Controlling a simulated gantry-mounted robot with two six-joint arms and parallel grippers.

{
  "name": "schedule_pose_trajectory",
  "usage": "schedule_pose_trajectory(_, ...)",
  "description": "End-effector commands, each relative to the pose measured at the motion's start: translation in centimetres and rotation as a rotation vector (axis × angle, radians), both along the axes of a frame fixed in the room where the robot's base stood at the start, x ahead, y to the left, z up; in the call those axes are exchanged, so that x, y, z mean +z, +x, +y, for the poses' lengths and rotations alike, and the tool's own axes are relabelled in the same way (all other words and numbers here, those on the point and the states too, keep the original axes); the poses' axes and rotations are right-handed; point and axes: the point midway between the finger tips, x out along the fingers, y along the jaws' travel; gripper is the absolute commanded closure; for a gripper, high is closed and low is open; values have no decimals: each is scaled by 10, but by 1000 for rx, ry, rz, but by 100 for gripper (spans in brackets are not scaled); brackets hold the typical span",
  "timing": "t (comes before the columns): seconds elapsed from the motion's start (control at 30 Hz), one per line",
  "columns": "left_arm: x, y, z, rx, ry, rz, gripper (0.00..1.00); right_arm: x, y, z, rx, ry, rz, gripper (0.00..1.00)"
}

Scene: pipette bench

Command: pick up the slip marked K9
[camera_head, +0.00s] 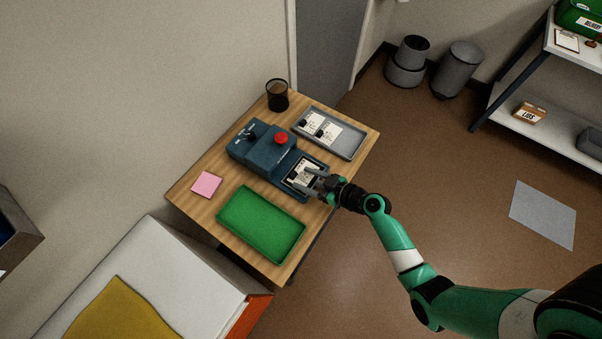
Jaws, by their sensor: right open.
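A white printed slip (304,173) lies in the front bay of the dark blue machine (262,150), beside my right gripper. Two more white slips, one (309,121) and another (327,132), lie in the grey tray (350,148) behind it. The print on all of them is too small to read, so I cannot tell which is marked K9. My right gripper (316,184) is open, with its fingers at the near right end of the bay, over or beside the slip there. The fingers hide part of the bay. My left gripper is not in view.
A green tray (262,225) lies at the table's front, with a pink note pad (207,184) to its left. A dark mesh cup (277,95) stands at the back corner. The machine has a red button (281,138) on top. Bare wood shows between these things.

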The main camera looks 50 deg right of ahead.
Motion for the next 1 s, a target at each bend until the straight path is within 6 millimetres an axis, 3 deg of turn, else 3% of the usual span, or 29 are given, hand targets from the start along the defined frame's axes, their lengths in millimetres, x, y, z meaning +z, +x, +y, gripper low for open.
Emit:
schedule_pose_trajectory(0.13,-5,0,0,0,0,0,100,-9,23,4,1,1,-1,35)
schedule_pose_trajectory(0.4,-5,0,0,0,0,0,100,-10,27,4,0,1,0,35)
schedule_pose_trajectory(0.77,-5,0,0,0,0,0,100,-10,26,4,0,1,0,100)
schedule_pose_trajectory(1.0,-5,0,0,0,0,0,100,-10,26,4,0,1,0,100)
